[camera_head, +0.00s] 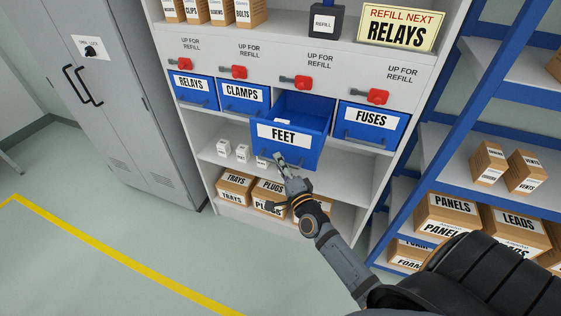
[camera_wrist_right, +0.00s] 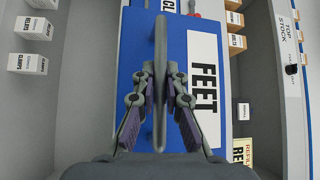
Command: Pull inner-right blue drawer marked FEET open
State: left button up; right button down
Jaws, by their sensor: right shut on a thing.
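The blue drawer marked FEET (camera_head: 311,153) is the inner-right one of the row. It stands well out from the cabinet, and its open top shows the inside. My right gripper (camera_head: 284,164) is at the lower front of this drawer. In the right wrist view the drawer front (camera_wrist_right: 133,62) fills the middle, with its label turned sideways. There the right gripper (camera_wrist_right: 160,78) has its fingers closed on the grey drawer handle (camera_wrist_right: 161,42). The left gripper is not in view.
Blue drawers marked RELAYS (camera_head: 194,97), CLAMPS (camera_head: 244,104) and FUSES (camera_head: 368,137) look shut. Red latches (camera_head: 302,82) sit above the drawers. Small white boxes (camera_head: 242,153) stand on the shelf below. A grey locker (camera_head: 120,110) is at left; floor before it is clear.

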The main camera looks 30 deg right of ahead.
jog(key=c, duration=1.4)
grip_release()
jog(key=s, duration=0.4)
jog(key=s+f, duration=0.1)
jog(key=s, duration=0.6)
jog(key=shift+s+a+f, duration=0.35)
jog(key=shift+s+a, duration=0.05)
jog(key=shift+f, duration=0.1)
